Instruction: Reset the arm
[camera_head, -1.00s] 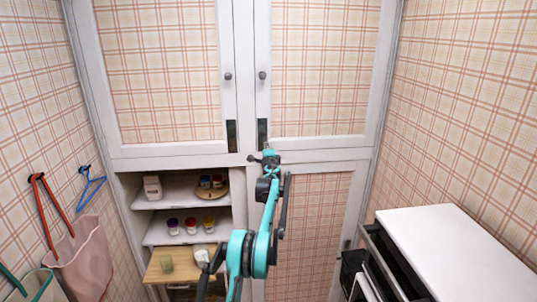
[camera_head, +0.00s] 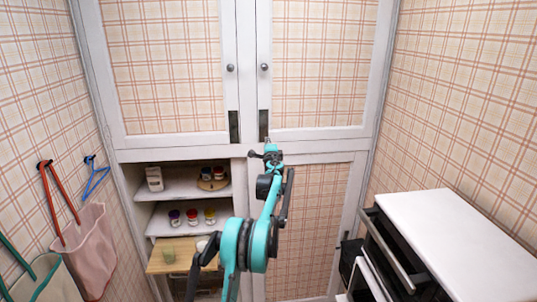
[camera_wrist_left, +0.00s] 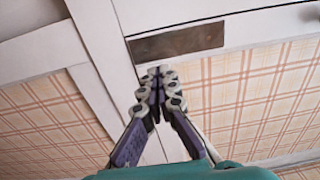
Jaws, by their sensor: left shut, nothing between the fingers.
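My left arm (camera_head: 257,235), teal and black, reaches up from the bottom middle of the head view. Its gripper (camera_head: 266,150) is in front of the cabinet, near the seam between the upper and lower doors. In the left wrist view the gripper's fingers (camera_wrist_left: 160,75) meet at their tips, with nothing between them. A dark plate (camera_wrist_left: 178,42) on a white cabinet frame shows just beyond the tips; I cannot tell whether they touch it. My right gripper is in neither view.
A white cabinet with plaid doors (camera_head: 320,70) fills the back. Open shelves (camera_head: 160,220) at lower left hold several small jars and a white container (camera_head: 154,179). Bags (camera_head: 85,252) hang on the left wall. A white-topped unit (camera_head: 455,240) with open black fronts stands at right.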

